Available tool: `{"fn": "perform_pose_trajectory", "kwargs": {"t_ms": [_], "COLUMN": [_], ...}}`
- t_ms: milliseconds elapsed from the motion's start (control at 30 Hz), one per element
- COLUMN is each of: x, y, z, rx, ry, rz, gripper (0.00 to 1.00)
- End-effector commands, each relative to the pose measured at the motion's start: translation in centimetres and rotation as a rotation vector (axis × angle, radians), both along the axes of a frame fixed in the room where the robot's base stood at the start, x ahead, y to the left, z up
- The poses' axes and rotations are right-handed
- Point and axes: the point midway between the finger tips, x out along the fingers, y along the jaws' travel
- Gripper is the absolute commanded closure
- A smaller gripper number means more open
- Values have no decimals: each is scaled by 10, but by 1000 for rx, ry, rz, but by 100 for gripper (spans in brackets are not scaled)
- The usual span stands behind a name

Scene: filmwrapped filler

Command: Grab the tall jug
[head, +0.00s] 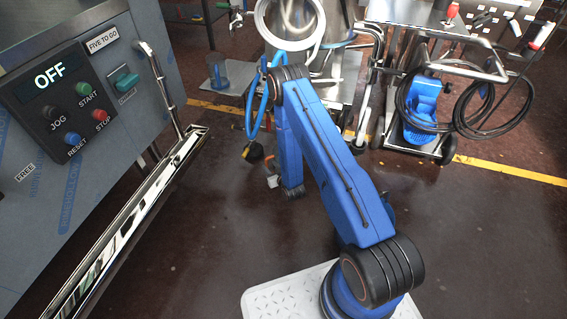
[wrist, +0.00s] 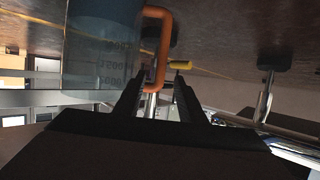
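In the wrist view, a large translucent blue-grey jug (wrist: 98,45) with volume marks fills the upper left. Its orange handle (wrist: 161,45) faces right. My gripper (wrist: 158,82) is open. Its two dark fingers point toward the handle, with the handle's lower part showing in the gap between them in the picture. I cannot tell how far it is from the fingertips; the fingers are not closed on it. In the head view, a clear vessel with blue in it (head: 217,72) stands left of my arm; I cannot tell whether it is the same jug. My fingers are not clear there.
A steel machine with a control panel (head: 70,95) and a shiny rail (head: 140,215) stand at left. A steel vessel (head: 290,25) is behind my arm. A hose trolley (head: 425,105) is at right. The floor (head: 480,230) at the right front is clear.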

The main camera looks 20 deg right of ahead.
Motion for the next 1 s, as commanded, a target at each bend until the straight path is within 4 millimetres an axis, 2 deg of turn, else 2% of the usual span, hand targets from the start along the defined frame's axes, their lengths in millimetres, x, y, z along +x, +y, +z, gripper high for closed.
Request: {"fn": "perform_pose_trajectory", "kwargs": {"t_ms": [167, 500, 800, 833, 967, 1000], "x": [9, 48, 52, 52, 52, 52], "y": [2, 8, 9, 9, 9, 9], "z": [-3, -17, -19, -19, -19, -19], "rx": [0, -1, 0, 0, 0, 0], "ry": [-2, -1, 0, 0, 0, 0], "rz": [0, 0, 0, 0, 0, 0], "gripper": [64, 64, 64, 66, 97, 100]}}
